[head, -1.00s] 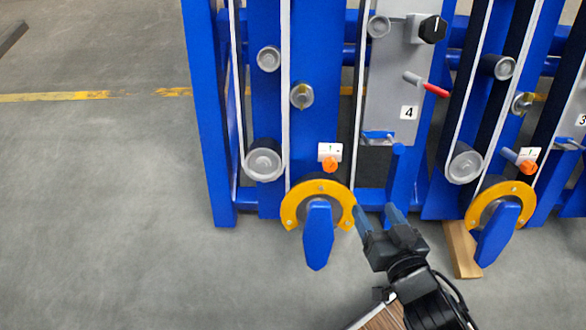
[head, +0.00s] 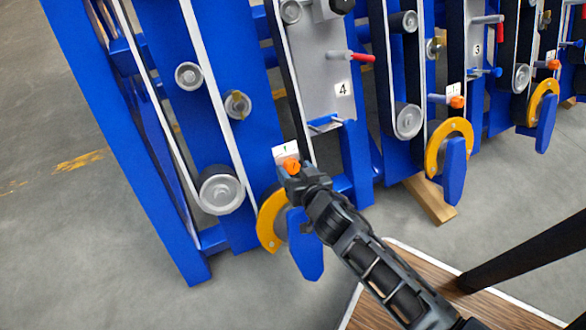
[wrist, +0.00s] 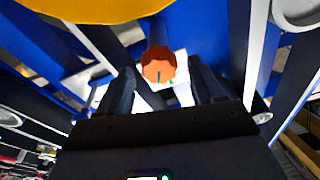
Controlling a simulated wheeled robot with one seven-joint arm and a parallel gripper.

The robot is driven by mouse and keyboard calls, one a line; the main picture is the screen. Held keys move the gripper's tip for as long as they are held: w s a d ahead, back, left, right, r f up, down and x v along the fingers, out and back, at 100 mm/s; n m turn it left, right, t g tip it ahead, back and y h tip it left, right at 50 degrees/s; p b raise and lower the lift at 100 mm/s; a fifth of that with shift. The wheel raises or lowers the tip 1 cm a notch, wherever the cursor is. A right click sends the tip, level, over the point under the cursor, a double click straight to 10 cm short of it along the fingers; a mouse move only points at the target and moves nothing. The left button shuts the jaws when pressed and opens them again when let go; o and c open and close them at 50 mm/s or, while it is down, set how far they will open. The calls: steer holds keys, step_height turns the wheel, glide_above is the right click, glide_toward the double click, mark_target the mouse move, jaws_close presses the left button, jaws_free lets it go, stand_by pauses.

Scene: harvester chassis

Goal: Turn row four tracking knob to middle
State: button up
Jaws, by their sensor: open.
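The orange tracking knob (head: 291,165) of row four sits on a short blue shaft in front of a small white plate (head: 285,151), low on the blue frame. The number 4 label (head: 343,89) is on the grey panel to its upper right. My gripper (head: 288,173) is at the knob, its fingertips largely hidden behind the hand in the head view. In the wrist view the knob (wrist: 158,68) shows between the two open, spread fingers (wrist: 163,84), with no clear contact. A small dark mark shows on the knob's face. The white plate behind it is partly hidden.
A yellow ring with a blue handle (head: 306,245) is just below my gripper. A grey roller (head: 221,191) stands to the left. Row three (head: 476,50) has a similar orange knob (head: 457,102) to the right. Open floor (head: 90,235) lies left.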

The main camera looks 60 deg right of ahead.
steer(key=shift+w+d+f, duration=0.25)
steer(key=shift+w+d, duration=0.15)
steer(key=shift+w, duration=0.1)
steer(key=shift+c, duration=0.5)
steer(key=c, duration=1)
steer(key=shift+o, duration=0.2)
steer(key=n+p, duration=0.1)
steer(key=n, duration=0.3)
steer(key=shift+r+y, duration=0.1)
steer(key=shift+y, duration=0.2)
steer(key=shift+n+t+p, duration=0.3)
steer(key=shift+n+p, duration=0.05)
steer(key=shift+n, duration=0.65)
steer(key=o, duration=1.1)
steer(key=shift+c, duration=0.2)
steer(key=shift+s, duration=0.1)
